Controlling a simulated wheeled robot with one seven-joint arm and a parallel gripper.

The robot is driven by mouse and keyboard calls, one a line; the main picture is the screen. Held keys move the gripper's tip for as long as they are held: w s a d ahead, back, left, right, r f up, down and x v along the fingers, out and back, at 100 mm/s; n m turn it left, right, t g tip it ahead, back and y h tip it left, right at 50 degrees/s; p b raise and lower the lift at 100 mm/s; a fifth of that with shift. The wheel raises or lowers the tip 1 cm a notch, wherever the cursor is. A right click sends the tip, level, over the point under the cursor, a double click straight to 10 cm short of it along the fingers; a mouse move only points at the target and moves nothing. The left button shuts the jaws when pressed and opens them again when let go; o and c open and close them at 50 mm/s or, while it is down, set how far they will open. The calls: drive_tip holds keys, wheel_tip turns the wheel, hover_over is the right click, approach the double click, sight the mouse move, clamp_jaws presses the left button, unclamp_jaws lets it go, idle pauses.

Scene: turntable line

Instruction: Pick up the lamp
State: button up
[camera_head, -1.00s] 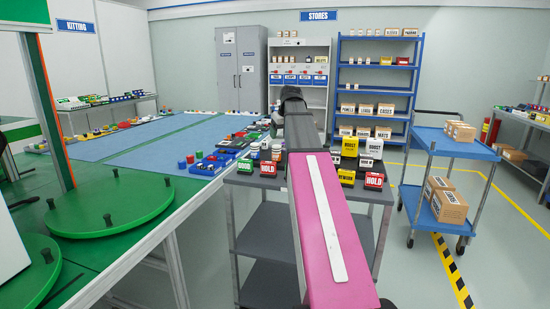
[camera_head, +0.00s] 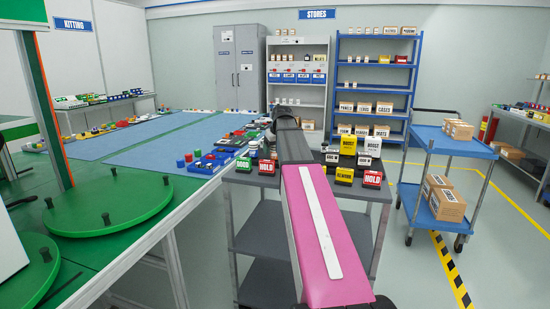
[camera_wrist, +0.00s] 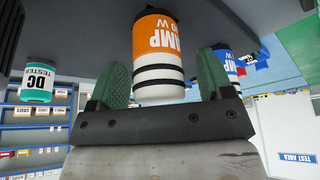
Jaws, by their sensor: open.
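In the wrist view an orange and white cylinder with black bands (camera_wrist: 157,50), its label partly readable as "AMP", appears to be the lamp. It stands between the two green fingers of my gripper (camera_wrist: 159,72), with a gap on each side. The fingers are open and no grip on it shows. In the head view my gripper (camera_head: 272,125) is at the far edge of the grey cart (camera_head: 245,183), and I cannot make out the lamp there behind my arm.
A teal "DC TESTER" jar (camera_wrist: 37,82) and a blue-labelled cylinder (camera_wrist: 229,67) flank the lamp. Red (camera_head: 267,166) and yellow (camera_head: 345,174) labelled boxes share the cart top. The green-topped bench (camera_head: 130,235) is left; a blue trolley (camera_head: 455,140) is right.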

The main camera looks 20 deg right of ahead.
drive_tip(key=c, duration=1.1)
drive_tip(key=shift+r, duration=0.15)
